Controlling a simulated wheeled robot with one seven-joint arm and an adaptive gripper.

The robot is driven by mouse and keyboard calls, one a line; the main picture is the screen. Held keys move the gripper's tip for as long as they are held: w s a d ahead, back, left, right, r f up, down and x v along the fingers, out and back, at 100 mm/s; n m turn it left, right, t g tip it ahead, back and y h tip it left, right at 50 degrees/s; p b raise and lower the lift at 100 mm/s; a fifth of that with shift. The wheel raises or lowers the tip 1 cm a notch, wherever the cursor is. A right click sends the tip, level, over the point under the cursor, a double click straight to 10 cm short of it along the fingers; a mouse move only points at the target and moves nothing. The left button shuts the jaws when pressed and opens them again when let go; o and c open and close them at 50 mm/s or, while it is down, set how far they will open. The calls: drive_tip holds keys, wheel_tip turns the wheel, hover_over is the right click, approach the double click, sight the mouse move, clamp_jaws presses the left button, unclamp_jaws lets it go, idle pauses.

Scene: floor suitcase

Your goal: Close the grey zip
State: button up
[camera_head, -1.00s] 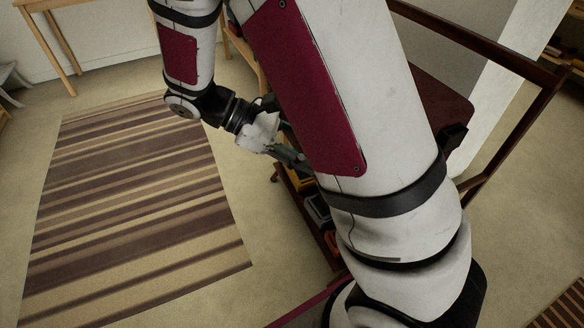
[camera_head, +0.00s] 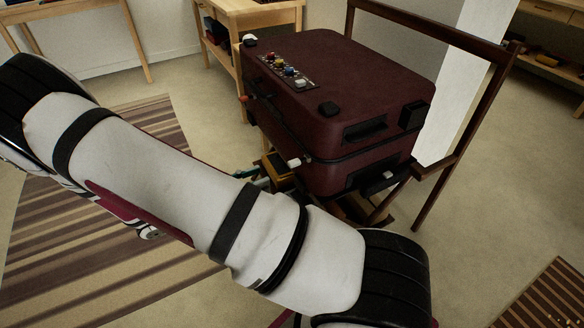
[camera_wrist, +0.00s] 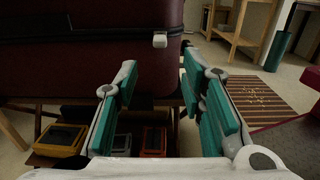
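The maroon suitcase (camera_head: 345,85) lies on a dark stand, with a seam around its side. A pale grey zip pull (camera_head: 294,162) sticks out at the seam near its near-left corner. In the wrist view a pale pull (camera_wrist: 160,40) sits on the suitcase side (camera_wrist: 80,55), above and beyond my fingertips. An orange pull (camera_head: 268,97) is farther along the left side. Another pale piece (camera_head: 390,175) shows at the right. My gripper (camera_wrist: 160,82) is open and empty, its teal pads wide apart below the pull. In the head view my arm hides most of it.
Yellow (camera_wrist: 60,140) and orange-red (camera_wrist: 154,141) cases sit on a shelf under the suitcase. A panel with coloured knobs (camera_head: 288,70) is on the lid. A wooden frame (camera_head: 480,110) rises at the right. A striped rug (camera_head: 60,235) lies on the floor at left.

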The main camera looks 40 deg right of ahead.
sight(294, 165)
drive_tip(key=b+x, duration=0.2)
drive_tip(key=x, duration=0.8)
drive_tip(key=shift+d+b, duration=0.3)
drive_tip(key=shift+d, duration=0.05)
drive_tip(key=shift+c, duration=0.3)
clamp_jaws()
